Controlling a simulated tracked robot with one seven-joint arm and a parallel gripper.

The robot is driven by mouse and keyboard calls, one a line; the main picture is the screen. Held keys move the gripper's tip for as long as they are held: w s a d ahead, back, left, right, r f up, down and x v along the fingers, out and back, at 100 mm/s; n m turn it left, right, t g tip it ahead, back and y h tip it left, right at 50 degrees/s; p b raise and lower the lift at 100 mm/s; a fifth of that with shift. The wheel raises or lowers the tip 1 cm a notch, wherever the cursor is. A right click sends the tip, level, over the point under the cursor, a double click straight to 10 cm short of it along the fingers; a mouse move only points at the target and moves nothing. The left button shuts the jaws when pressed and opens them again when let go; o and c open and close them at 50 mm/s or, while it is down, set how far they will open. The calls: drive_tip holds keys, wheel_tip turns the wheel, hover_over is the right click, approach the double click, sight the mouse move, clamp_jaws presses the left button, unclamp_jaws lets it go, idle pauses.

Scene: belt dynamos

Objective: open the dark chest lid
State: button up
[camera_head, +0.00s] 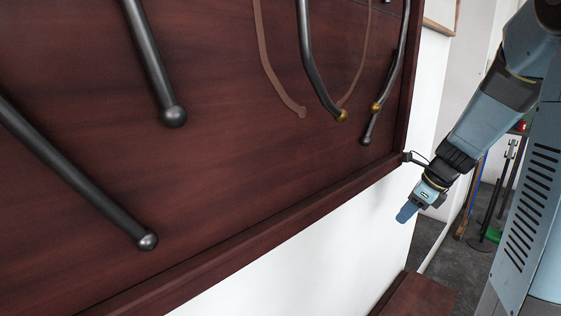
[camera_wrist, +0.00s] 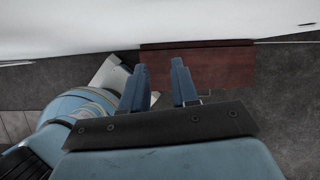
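A dark red-brown box-like thing (camera_head: 420,297), probably the chest, stands low at the bottom edge of the head view, mostly cut off. A flat red-brown surface (camera_wrist: 215,65) in the wrist view looks like the same thing, beyond my fingertips. My gripper (camera_head: 407,213) hangs at the right of the head view, above and apart from the box, pointing down. In the wrist view its two blue fingers (camera_wrist: 158,75) stand apart with nothing between them.
A large dark wooden panel (camera_head: 220,180) with several dark metal rods fills the left of the head view, close to my gripper. A white wall (camera_head: 310,265) lies below it. Long-handled tools (camera_head: 490,200) stand at the right. Grey floor (camera_wrist: 285,100) is clear beside the box.

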drive_tip(key=s+a+r+n+h, duration=0.1)
drive_tip(key=s+a+r+n, duration=0.2)
drive_tip(key=s+n, duration=0.3)
drive_tip(key=s+a+r+n+t+h, duration=0.1)
drive_tip(key=s+a+r+n, duration=0.2)
drive_tip(key=s+n, duration=0.4)
drive_tip(key=s+a+r+n+t+h, duration=0.1)
drive_tip(key=s+a+r+n, duration=0.2)
drive_tip(key=n, duration=0.9)
drive_tip(key=s+r, duration=0.2)
drive_tip(key=s, duration=0.2)
drive_tip(key=shift+s+a+r+n+h, duration=0.25)
drive_tip(key=shift+a+r+n+h, duration=0.05)
drive_tip(key=shift+n, duration=0.1)
